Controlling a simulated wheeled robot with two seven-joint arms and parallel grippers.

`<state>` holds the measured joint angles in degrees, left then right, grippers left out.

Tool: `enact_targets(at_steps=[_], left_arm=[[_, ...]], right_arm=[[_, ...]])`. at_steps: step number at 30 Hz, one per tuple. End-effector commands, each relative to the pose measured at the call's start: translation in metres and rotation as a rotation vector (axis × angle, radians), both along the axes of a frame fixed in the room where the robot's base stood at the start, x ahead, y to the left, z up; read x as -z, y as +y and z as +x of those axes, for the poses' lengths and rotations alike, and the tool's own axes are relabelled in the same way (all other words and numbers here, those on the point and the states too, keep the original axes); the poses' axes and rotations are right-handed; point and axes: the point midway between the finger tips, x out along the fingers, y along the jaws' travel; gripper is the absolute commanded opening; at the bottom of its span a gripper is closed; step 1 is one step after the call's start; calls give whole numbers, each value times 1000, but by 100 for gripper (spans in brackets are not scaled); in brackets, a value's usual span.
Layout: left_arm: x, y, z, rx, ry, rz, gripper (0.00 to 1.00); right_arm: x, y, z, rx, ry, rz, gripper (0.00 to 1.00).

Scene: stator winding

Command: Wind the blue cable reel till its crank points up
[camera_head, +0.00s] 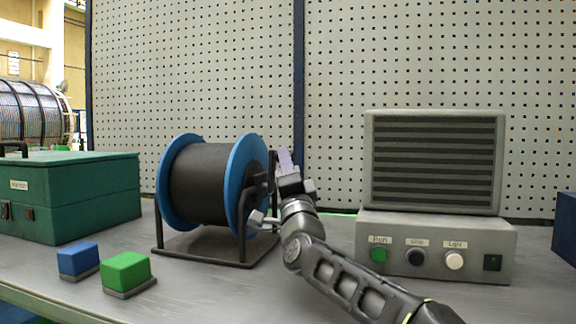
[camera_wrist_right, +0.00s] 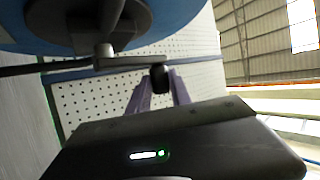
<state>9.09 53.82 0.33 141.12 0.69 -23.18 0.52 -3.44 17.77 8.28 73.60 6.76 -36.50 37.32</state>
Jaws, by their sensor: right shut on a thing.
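The cable reel (camera_head: 200,183) has blue flanges and dark cable wound between them, and it sits on a dark stand (camera_head: 210,262). Its flange also shows at the top of the right wrist view (camera_wrist_right: 190,20). The crank arm (camera_wrist_right: 130,63) runs out from the hub to a dark handle (camera_wrist_right: 160,78). My right gripper (camera_head: 284,160) is at the reel's right side, its purple fingers around the handle and shut on it in the right wrist view (camera_wrist_right: 158,88). In the head view the gripper hides much of the crank, so its exact angle is unclear. My left gripper is out of view.
A grey box with buttons (camera_head: 436,245) and a louvred unit on it stand right of my arm. A green case (camera_head: 75,195) is at the left. Blue (camera_head: 78,258) and green (camera_head: 126,268) blocks sit front left. A perforated panel (camera_head: 340,60) stands behind.

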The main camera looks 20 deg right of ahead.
Motion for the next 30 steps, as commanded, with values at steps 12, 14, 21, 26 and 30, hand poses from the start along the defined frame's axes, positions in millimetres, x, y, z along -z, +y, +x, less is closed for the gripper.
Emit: enact_targets(at_steps=[12,14,21,26,30], left_arm=[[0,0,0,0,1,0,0],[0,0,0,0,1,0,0],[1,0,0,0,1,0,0],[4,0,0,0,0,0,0],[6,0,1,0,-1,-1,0]], right_arm=[[0,0,0,1,1,-1,47],[0,-1,0,1,1,-1,47],[2,0,-4,1,1,-1,47],[11,2,-16,-1,1,0,47],[24,5,-36,0,1,-1,47]])
